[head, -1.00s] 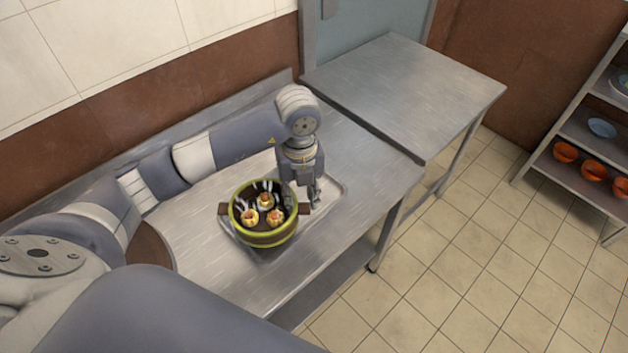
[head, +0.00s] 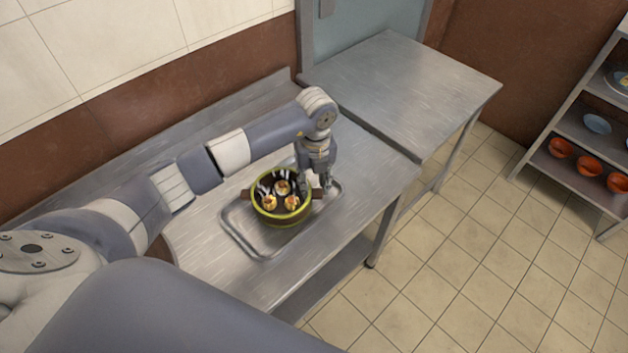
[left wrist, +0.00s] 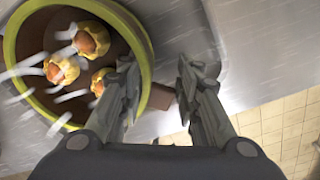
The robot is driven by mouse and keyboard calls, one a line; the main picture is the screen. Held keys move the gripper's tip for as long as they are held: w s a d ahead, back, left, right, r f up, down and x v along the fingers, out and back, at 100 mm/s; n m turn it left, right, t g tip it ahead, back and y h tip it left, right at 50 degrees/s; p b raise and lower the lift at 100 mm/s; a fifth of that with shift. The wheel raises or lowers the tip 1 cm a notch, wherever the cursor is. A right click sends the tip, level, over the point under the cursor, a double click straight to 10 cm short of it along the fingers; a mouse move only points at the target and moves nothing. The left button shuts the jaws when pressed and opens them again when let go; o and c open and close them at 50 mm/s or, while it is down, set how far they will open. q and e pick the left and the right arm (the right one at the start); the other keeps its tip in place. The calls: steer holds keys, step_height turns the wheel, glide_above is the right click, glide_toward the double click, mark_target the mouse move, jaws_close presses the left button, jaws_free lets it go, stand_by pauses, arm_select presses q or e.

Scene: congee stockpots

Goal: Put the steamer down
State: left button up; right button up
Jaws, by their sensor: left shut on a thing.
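The steamer (head: 282,221) is a round pot with a yellow-green rim, a dark inside and brown side handles. Three yellow and orange dumplings (head: 270,203) lie in it, with white wisps above. My right gripper is not in view.
The tray lies on a steel counter (head: 213,262) against the wall. Another steel table (head: 405,90), with a bare top, stands beyond it. A shelf rack (head: 575,172) with orange bowls (head: 590,166) is at the far right. The tray's left part is bare.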

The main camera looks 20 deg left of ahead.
arm_select(q)
steer(key=o, duration=1.1)
steer(key=shift+o, duration=0.2)
step_height(320, 180, up, 12)
steer(key=b, duration=0.2)
steer(key=shift+d, duration=0.1)
